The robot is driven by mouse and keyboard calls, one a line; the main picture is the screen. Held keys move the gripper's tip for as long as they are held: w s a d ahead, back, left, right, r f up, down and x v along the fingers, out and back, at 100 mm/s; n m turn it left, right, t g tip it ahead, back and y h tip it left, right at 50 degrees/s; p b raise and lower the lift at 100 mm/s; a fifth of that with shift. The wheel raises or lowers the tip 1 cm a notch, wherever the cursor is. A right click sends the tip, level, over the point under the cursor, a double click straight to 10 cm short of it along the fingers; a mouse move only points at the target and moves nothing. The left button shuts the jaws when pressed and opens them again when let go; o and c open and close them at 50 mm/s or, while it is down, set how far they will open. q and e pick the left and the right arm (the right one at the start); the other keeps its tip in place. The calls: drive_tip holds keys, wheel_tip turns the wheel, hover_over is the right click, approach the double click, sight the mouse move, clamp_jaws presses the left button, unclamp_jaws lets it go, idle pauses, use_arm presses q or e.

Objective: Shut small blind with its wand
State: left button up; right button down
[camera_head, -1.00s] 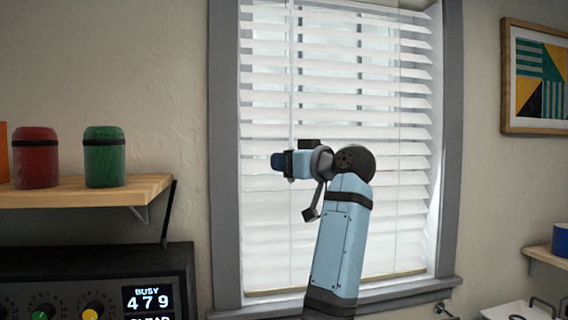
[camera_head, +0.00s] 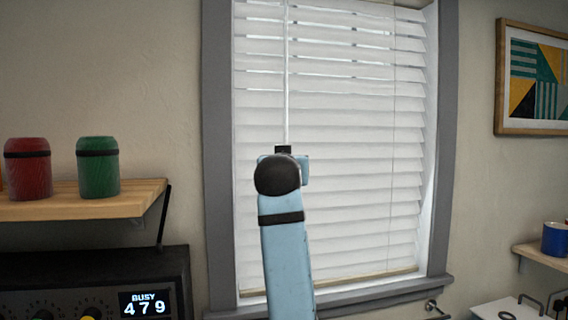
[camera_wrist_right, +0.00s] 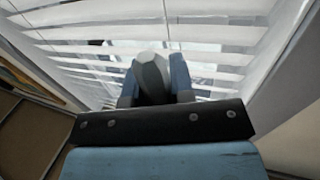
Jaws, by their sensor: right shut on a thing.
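The small blind (camera_head: 335,190) hangs in the grey-framed window. Its white slats lie nearly flat against each other over most of its height, with thin bright gaps between the upper slats. The thin pale wand (camera_head: 286,90) hangs down the blind's left part, and its lower end is hidden behind my right wrist in the head view. My right gripper (camera_wrist_right: 155,82) is shut on the wand (camera_wrist_right: 151,72), whose grey faceted end shows between the two blue fingers in the wrist view. My left gripper is in neither view.
A wooden shelf (camera_head: 80,203) with a red canister (camera_head: 28,168) and a green canister (camera_head: 98,168) is at left, above a dark device reading BUSY 479 (camera_head: 146,303). The window frame (camera_head: 218,150) borders the blind. A blue mug (camera_head: 555,239) stands on a shelf at right.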

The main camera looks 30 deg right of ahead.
drive_tip(key=m+g+h, duration=0.3)
drive_tip(key=m+g+h+b, duration=0.1)
drive_tip(key=g+h, duration=0.1)
drive_tip(key=shift+s+d+m, duration=0.25)
drive_tip(key=shift+m, duration=0.15)
drive_tip(key=shift+r+g+h, duration=0.1)
drive_tip(key=shift+g+h, duration=0.2)
drive_tip(key=shift+g, duration=0.1)
drive_tip(key=c, duration=1)
unclamp_jaws()
drive_tip(key=b+v, duration=0.4)
drive_tip(key=v, duration=0.9)
drive_tip(key=shift+s+a, duration=0.25)
drive_tip(key=shift+a, duration=0.05)
